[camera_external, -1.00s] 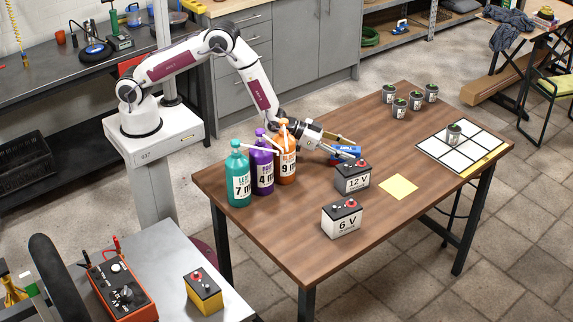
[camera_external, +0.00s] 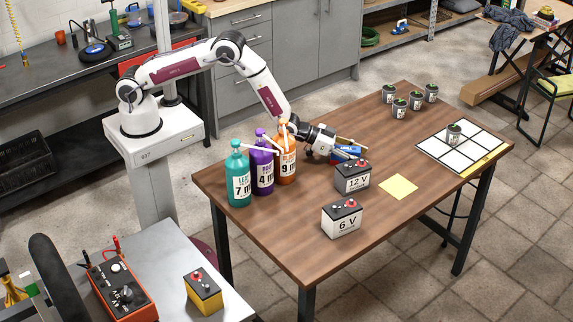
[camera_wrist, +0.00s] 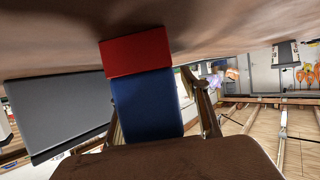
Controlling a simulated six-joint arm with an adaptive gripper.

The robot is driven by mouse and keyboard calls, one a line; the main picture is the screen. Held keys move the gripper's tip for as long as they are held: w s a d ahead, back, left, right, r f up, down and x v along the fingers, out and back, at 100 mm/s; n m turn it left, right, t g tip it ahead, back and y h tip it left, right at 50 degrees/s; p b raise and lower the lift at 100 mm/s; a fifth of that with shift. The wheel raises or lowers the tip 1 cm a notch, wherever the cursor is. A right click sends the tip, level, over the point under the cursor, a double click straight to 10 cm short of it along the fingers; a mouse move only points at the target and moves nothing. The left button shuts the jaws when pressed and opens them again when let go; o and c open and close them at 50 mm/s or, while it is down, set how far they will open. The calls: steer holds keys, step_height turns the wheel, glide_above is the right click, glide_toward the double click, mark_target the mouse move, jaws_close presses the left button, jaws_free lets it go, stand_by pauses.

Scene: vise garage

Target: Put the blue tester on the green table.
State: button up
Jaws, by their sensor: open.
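The blue tester (camera_external: 347,152) lies on the brown wooden table, behind the 12 V battery and partly covered by my gripper. In the wrist view a blue body with a red end (camera_wrist: 147,102) fills the middle, between my fingers. My gripper (camera_external: 343,149) is low over the table with its fingers open on both sides of the tester. One finger (camera_wrist: 202,105) shows to the right of the blue body in the wrist view; the other is mostly hidden. Whether the fingers touch it, I cannot tell. I can make out no green table in either view.
The 12 V battery (camera_external: 353,178) stands close in front of my gripper, the 6 V battery (camera_external: 342,217) nearer the front. An orange bottle (camera_external: 287,165), purple bottle (camera_external: 263,177) and teal bottle (camera_external: 239,178) stand left. A yellow sheet (camera_external: 398,187) lies right.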

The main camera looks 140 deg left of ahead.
jaws_close()
steer(key=shift+r, duration=0.1)
stand_by(0.3)
steer(key=shift+r, duration=4.95)
